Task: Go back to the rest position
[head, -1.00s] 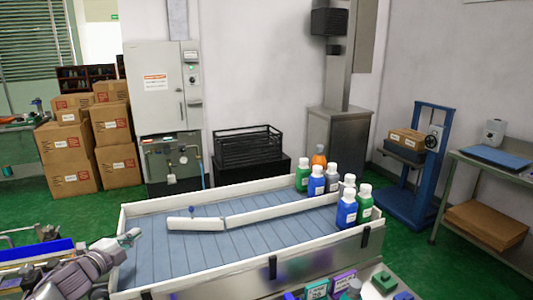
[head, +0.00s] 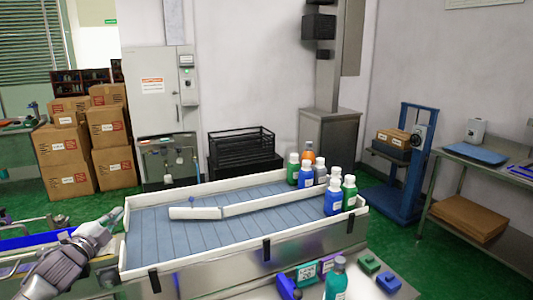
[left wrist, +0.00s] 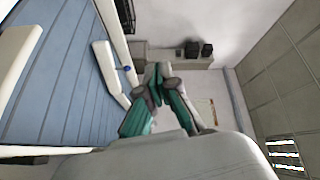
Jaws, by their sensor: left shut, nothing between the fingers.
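My left gripper (head: 112,217) is at the left end of the conveyor tray (head: 262,247) in the head view. It is shut and empty, with its fingertips by the tray's left rim. In the left wrist view its green-padded fingers (left wrist: 160,85) meet at the tips, and the tray's blue slatted bed (left wrist: 60,75) fills the left side. My right gripper does not show in either view.
Several bottles (head: 335,202) stand at the tray's right end, beside a white guide rail (head: 265,206). A teal bottle (head: 336,280) and small green and blue blocks (head: 370,264) are at the front. Boxes (head: 112,165) are stacked at the back left.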

